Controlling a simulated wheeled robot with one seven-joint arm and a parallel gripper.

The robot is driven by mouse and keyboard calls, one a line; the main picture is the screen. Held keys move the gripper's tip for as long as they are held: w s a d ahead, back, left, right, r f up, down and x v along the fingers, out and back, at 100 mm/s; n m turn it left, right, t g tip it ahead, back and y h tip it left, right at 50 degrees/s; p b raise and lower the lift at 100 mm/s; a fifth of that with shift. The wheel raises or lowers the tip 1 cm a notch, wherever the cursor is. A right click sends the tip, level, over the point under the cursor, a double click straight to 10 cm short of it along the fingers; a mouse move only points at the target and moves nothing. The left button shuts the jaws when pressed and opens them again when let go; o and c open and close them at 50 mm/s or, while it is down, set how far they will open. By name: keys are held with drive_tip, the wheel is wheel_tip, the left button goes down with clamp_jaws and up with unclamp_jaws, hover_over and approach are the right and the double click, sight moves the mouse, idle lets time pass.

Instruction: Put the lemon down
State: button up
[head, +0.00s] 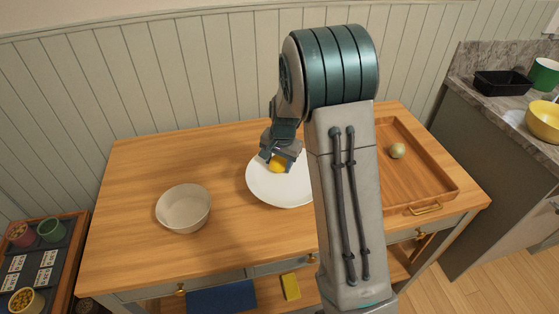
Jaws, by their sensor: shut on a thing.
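The lemon (277,165) is small and yellow. My gripper (278,162) is shut on it, with the lemon partly hidden between the fingers. Gripper and lemon are over the white plate (281,190) in the middle of the wooden table. I cannot tell whether the lemon touches the plate. My arm hides the right part of the plate.
A pale bowl (184,209) stands on the table left of the plate. A wooden tray (440,180) with a small greenish round thing (397,151) lies to the right, behind my arm. The table's left rear (160,160) is clear. A panelled wall (190,70) rises behind.

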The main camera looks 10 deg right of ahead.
sight(282, 167)
drive_tip(key=o, duration=1)
drive_tip(key=shift+f, duration=0.1)
wheel_tip(282, 167, up, 12)
drive_tip(key=s, duration=0.2)
drive_tip(key=s+r+n, duration=0.1)
drive_tip(key=s+n, duration=0.3)
drive_tip(key=s, duration=0.9)
drive_tip(key=s+r+n+t, duration=0.1)
drive_tip(key=s+n, duration=0.3)
drive_tip(key=s, duration=0.8)
drive_tip(key=shift+s+r+h+b, duration=0.3)
drive_tip(key=shift+s+r, duration=0.1)
drive_tip(key=shift+r, duration=0.25)
drive_tip(key=shift+a, duration=0.1)
